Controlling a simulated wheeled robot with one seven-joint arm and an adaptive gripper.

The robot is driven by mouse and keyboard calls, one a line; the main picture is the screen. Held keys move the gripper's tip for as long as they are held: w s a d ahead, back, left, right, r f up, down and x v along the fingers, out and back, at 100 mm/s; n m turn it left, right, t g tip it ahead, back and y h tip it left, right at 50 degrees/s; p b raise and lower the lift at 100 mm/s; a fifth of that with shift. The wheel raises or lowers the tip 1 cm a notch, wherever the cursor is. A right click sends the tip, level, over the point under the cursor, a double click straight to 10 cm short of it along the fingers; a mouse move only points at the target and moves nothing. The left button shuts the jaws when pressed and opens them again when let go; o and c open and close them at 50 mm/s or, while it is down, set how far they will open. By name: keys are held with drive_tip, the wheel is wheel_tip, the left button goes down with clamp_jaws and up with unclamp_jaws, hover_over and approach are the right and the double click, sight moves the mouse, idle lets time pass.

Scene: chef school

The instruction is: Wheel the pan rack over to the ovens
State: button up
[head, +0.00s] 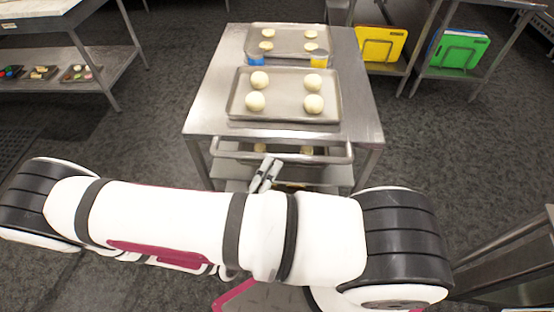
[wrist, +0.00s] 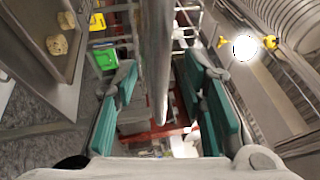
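The pan rack (head: 358,105) is a steel cart with a flat top, standing in the middle of the head view. Its push bar (head: 325,158) runs across the near side. My gripper (head: 264,175) is at this bar, a little left of its middle. In the wrist view, the bar (wrist: 157,50) runs between the two teal-padded fingers of my gripper (wrist: 165,105). Gaps show on both sides of the bar, so my gripper is open around it. No ovens can be made out in either view.
A tray (head: 285,84) with several dough balls lies on the rack top, with another tray (head: 290,40) behind it. A steel table (head: 75,15) stands at left. Shelves at right hold yellow (head: 380,44) and green (head: 459,48) boards. Dark floor (head: 420,140) is clear right of the rack.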

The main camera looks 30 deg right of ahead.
drive_tip(key=v, duration=0.7)
drive_tip(key=shift+a, duration=0.15)
drive_tip(key=s+d+r+n+g+y, duration=0.2)
drive_tip(key=r+n+y, duration=0.6)
drive_tip(key=r+n, duration=0.7)
drive_tip(key=s+d+r+n+g+y, duration=0.2)
drive_tip(key=r+n+y, duration=0.7)
drive_tip(key=r+n, duration=0.6)
drive_tip(key=shift+s+r+n+g, duration=0.3)
drive_tip(key=shift+s+r+g, duration=0.35)
drive_tip(key=shift+r, duration=1.15)
